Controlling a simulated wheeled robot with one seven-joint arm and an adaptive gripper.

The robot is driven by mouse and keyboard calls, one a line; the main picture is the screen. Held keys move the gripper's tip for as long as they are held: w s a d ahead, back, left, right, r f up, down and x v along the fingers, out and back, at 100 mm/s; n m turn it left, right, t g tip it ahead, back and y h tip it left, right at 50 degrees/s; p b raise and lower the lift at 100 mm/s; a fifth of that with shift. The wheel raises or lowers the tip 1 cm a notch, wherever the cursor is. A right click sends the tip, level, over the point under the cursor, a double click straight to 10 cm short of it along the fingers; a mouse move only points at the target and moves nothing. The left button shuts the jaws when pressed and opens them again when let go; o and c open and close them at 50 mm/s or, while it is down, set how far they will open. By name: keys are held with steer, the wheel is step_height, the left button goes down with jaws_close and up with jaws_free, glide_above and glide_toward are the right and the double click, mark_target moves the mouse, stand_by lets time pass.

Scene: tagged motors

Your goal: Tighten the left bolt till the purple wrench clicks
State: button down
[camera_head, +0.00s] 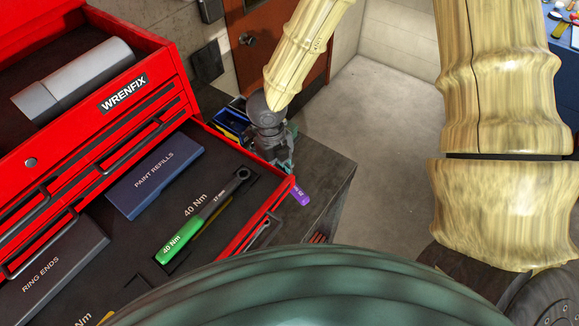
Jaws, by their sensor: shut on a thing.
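My gripper (284,164) is near the middle of the view, just beyond the right end of the open drawer and over the dark bench. It is shut on the purple wrench (300,194), whose handle end shows just below the fingers, by the drawer's corner. The rest of the wrench is hidden behind the gripper and the drawer edge. I cannot make out the left bolt or a motor here.
A red tool chest (150,85) fills the left. Its open drawer (236,168) holds a green-handled 40 Nm wrench (200,222) and a blue paint refills box (155,175). A blue bin (232,122) stands behind my gripper. Bare floor (385,100) lies right of the dark bench (325,175).

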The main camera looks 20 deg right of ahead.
steer(key=shift+r+p, duration=0.8)
steer(key=shift+p, duration=0.05)
stand_by(0.9)
steer(key=shift+r+p, duration=0.5)
steer(key=shift+r, duration=0.4)
steer(key=w+d+n, duration=0.7)
steer(key=d+n, duration=0.1)
steer(key=n, duration=0.2)
steer(key=shift+t+h, duration=0.3)
steer(key=shift+t, duration=0.1)
stand_by(0.5)
steer(key=shift+w, duration=0.1)
steer(key=shift+d+f+b, duration=0.1)
steer(key=shift+f+b, duration=0.7)
steer(key=shift+f, duration=1.4)
stand_by(1.2)
